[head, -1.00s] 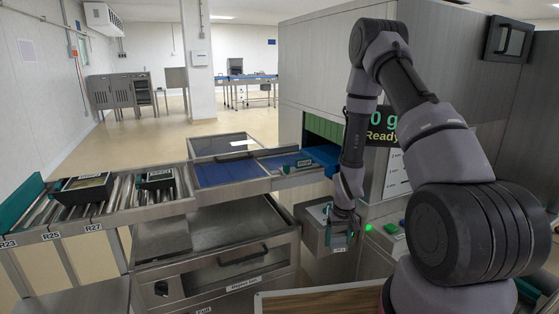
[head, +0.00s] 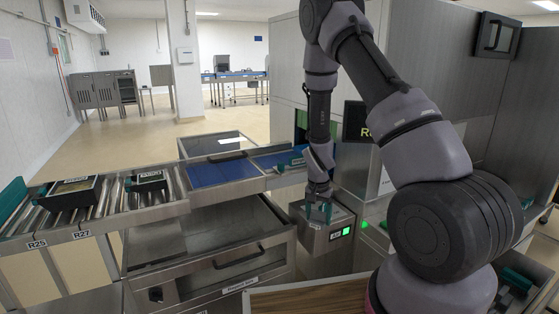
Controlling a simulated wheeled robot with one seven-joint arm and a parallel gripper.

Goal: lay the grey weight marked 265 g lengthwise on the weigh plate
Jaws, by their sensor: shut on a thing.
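My gripper (head: 320,209), with teal fingers, points down at the top of a grey metal box (head: 307,222) in the middle of the head view. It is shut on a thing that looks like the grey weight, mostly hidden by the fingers. The 265 g marking cannot be read. I cannot tell whether the held thing touches the box top. The box front has a small label and a lit green patch. I cannot make out the weigh plate for certain.
A roller conveyor (head: 110,205) with two dark trays (head: 70,192) (head: 148,180) runs at left. A blue belt section (head: 220,171) leads toward the machine (head: 285,90). A dark screen (head: 357,122) is partly behind my arm. A wood-topped surface (head: 310,298) lies at the front.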

